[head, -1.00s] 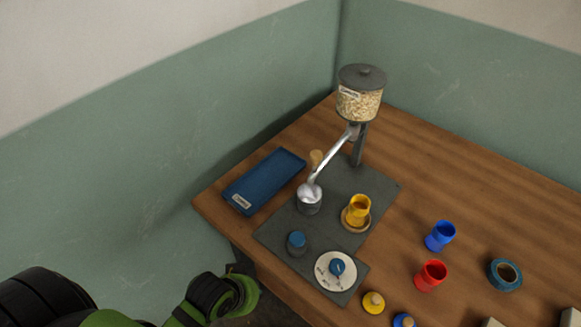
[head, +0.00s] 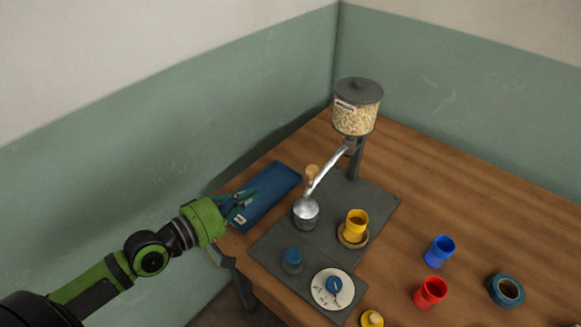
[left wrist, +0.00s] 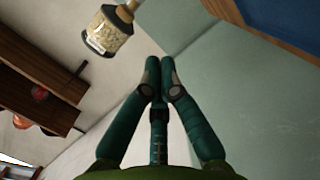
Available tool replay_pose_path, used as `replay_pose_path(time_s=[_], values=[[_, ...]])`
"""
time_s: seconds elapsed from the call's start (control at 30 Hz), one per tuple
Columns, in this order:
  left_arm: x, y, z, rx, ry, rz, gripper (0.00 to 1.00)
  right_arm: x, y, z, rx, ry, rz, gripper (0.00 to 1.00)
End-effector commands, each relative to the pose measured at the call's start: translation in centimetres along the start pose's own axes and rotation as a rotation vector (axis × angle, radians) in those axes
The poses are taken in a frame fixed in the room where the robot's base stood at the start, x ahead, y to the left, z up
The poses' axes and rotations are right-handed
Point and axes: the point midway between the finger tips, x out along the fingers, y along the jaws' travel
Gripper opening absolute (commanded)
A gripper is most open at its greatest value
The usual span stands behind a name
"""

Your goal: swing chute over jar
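The silver chute (head: 326,172) slopes down from the post under a grain-filled hopper (head: 356,108). A wooden knob (head: 312,171) shows beside it. Its lower end is at a grey metal cup (head: 306,218) on the dark mat. A yellow cup (head: 356,222) stands on a round wooden coaster right of that end, not under it. I cannot tell which vessel is the jar. My left gripper (head: 240,201) is over the blue tray, left of the chute and apart from it. In the left wrist view its fingertips (left wrist: 160,66) are together with nothing between them. My right gripper is not in view.
The blue tray (head: 275,188) lies at the table's left edge. A blue-topped piece (head: 292,261) and a white dial (head: 345,292) are on the mat's front. Blue (head: 439,251) and red (head: 431,292) cups and a tape roll (head: 507,291) stand right. The back right is clear.

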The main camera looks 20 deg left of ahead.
Motion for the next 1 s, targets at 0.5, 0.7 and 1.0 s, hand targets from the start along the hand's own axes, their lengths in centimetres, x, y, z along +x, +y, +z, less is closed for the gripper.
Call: replay_pose_path(time_s=[0.5,0.7,1.0], values=[[2.9,2.5,-3.3,-0.125,0.064,0.090,0.00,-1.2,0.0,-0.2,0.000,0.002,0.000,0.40],[6.2,2.7,-3.5,-0.123,0.064,0.089,0.00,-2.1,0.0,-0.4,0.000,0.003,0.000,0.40],[10.3,3.3,-2.3,-0.128,0.058,0.084,0.00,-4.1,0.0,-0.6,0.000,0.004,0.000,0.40]])
